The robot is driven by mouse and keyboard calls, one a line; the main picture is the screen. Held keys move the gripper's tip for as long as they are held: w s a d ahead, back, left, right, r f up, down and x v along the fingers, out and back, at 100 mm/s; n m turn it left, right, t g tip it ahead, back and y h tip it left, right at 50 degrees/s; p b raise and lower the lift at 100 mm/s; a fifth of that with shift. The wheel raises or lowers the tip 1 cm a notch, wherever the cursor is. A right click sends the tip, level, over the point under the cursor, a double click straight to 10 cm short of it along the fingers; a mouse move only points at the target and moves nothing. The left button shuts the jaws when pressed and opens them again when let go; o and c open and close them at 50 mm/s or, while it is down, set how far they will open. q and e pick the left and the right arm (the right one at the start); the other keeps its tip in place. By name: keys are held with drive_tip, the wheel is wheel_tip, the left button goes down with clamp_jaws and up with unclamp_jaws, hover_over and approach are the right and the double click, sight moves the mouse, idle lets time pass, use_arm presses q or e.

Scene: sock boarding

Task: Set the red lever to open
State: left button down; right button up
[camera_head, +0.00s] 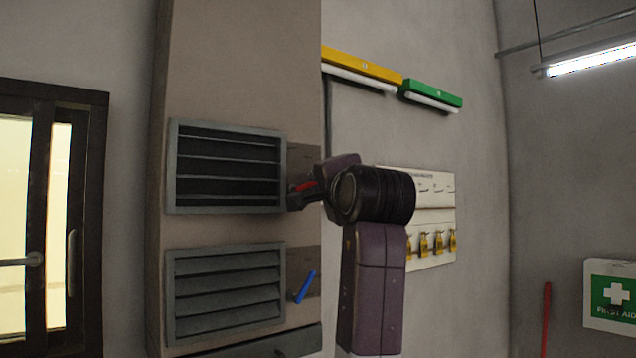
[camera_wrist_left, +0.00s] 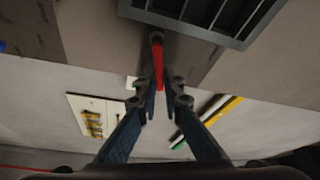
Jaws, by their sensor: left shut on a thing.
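The red lever (camera_head: 306,186) is beside the right edge of the upper grey louver vent (camera_head: 226,131), mostly covered by my left gripper (camera_head: 300,194). In the left wrist view the red lever (camera_wrist_left: 158,64) runs from a dark round pivot down between the fingers of my left gripper (camera_wrist_left: 160,84), which is shut on it. The upper vent's slats show wide dark gaps between them. My right gripper is in neither view.
A blue lever (camera_head: 305,287) sits beside the lower louver vent (camera_head: 225,294), whose slats look more overlapped. A white panel with yellow padlocks (camera_head: 424,244) hangs on the wall behind my arm. A first aid box (camera_head: 611,294) is at far right.

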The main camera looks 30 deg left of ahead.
use_arm(q)
drive_tip(key=c, duration=2.4)
unclamp_jaws()
drive_tip(key=shift+d, duration=0.15)
drive_tip(key=v, duration=1.1)
drive_tip(key=shift+s+d+f, duration=0.2)
drive_tip(key=shift+s+d, duration=0.05)
